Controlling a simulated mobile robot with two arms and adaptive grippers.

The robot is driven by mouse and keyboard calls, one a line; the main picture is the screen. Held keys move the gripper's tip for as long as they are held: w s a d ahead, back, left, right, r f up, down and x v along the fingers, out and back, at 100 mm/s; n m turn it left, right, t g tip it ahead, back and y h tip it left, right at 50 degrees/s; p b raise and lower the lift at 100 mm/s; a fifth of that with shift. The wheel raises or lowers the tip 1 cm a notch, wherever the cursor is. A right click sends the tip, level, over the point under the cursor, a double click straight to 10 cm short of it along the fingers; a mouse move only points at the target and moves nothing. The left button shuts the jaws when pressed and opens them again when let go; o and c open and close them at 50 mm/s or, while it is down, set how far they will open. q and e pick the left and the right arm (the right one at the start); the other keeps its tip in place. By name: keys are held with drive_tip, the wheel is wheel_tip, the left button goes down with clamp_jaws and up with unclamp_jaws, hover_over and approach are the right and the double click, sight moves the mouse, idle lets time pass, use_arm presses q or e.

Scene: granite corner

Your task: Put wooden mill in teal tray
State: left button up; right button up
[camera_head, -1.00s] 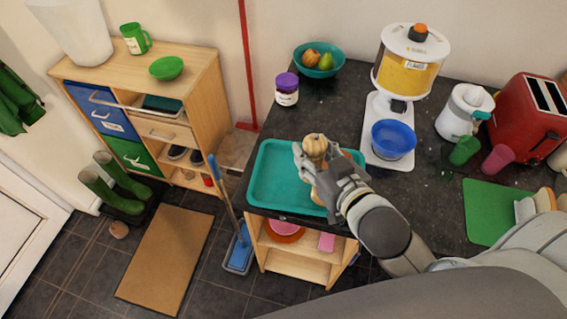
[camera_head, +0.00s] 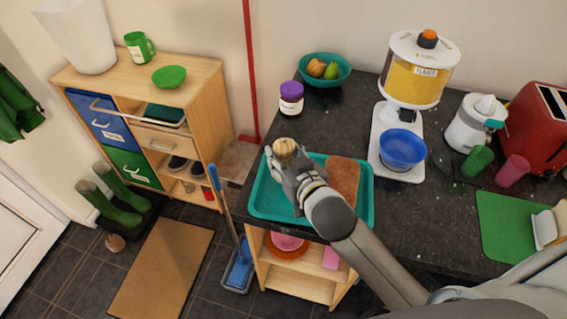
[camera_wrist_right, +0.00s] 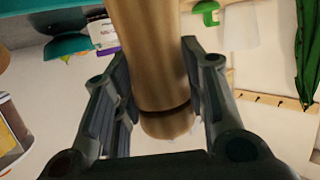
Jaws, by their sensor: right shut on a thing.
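The wooden mill (camera_head: 285,148) is held by my right gripper (camera_head: 288,164) above the left part of the teal tray (camera_head: 262,203). Only the mill's top shows in the head view; the gripper hides the rest. In the right wrist view the mill's pale wooden body (camera_wrist_right: 148,50) stands between the two dark fingers, which are shut on it. I cannot tell whether its base touches the tray. The tray lies on the dark counter's left end. A brown, flat, rough-looking piece (camera_head: 343,178) lies in the tray's right part. My left gripper is not in view.
A purple-lidded jar (camera_head: 291,98) and a teal bowl of fruit (camera_head: 325,69) stand behind the tray. A flakes dispenser (camera_head: 412,75) with a blue bowl (camera_head: 402,150) stands to the right. A green board (camera_head: 510,222) lies farther right.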

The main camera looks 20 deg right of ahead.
wheel_tip(320, 180, down, 2)
drive_tip(key=shift+w+f+p, duration=0.1)
drive_tip(key=shift+f+p, duration=0.1)
drive_tip(key=shift+p, duration=0.1)
drive_tip(key=shift+f, duration=0.4)
drive_tip(key=shift+f, duration=0.1)
drive_tip(key=o, duration=1.1)
drive_tip(key=b+v, duration=0.2)
drive_tip(key=v, duration=1)
